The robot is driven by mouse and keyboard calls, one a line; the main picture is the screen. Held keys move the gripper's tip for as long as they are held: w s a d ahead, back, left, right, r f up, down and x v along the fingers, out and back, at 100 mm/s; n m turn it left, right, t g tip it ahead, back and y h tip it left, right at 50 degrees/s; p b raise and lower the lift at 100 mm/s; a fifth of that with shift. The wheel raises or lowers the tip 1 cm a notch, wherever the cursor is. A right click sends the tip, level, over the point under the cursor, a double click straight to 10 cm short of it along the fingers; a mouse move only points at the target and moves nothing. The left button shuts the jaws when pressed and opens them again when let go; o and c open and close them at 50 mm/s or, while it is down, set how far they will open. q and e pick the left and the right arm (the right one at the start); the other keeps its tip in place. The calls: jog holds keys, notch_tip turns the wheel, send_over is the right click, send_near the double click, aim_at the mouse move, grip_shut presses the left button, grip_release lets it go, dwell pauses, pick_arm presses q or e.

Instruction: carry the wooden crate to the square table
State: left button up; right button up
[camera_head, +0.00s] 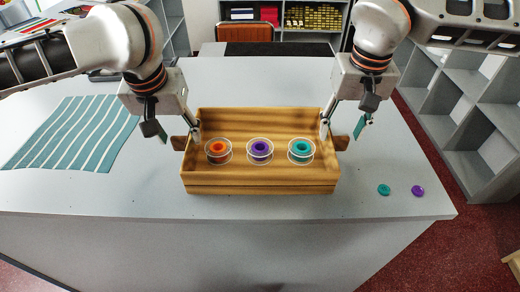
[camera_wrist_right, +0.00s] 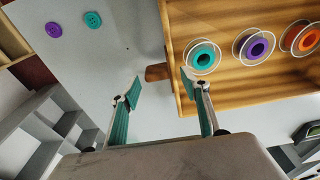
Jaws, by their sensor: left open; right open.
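The wooden crate (camera_head: 260,188) stands upright on the grey counter in the head view. It holds an orange spool (camera_head: 218,149), a purple spool (camera_head: 260,149) and a teal spool (camera_head: 301,149) in a row. A short wooden handle sticks out at each end. My left gripper (camera_head: 178,134) is open at the left handle (camera_head: 179,143). My right gripper (camera_head: 345,126) is open above the right handle (camera_head: 342,142). In the right wrist view, the right handle (camera_wrist_right: 158,72) lies just beyond the open fingertips (camera_wrist_right: 160,85), one finger close to the crate wall (camera_wrist_right: 172,40). I cannot tell whether either finger touches.
A teal striped cloth (camera_head: 75,132) lies left on the grey counter (camera_head: 270,85). A teal button (camera_head: 384,190) and a purple button (camera_head: 418,190) lie right of the crate. Grey shelves (camera_head: 455,110) stand at the right, and a brown chair (camera_head: 245,32) stands behind.

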aim_at(180, 138)
pick_arm(q)
jog(key=shift+x, duration=1.75)
pick_arm(e)
jog(key=shift+w+f, duration=0.15)
jog(key=shift+f, duration=0.75)
jog(key=shift+w+f, duration=0.1)
jog(key=shift+f, duration=0.75)
pick_arm(q)
grip_shut()
pick_arm(e)
grip_shut()
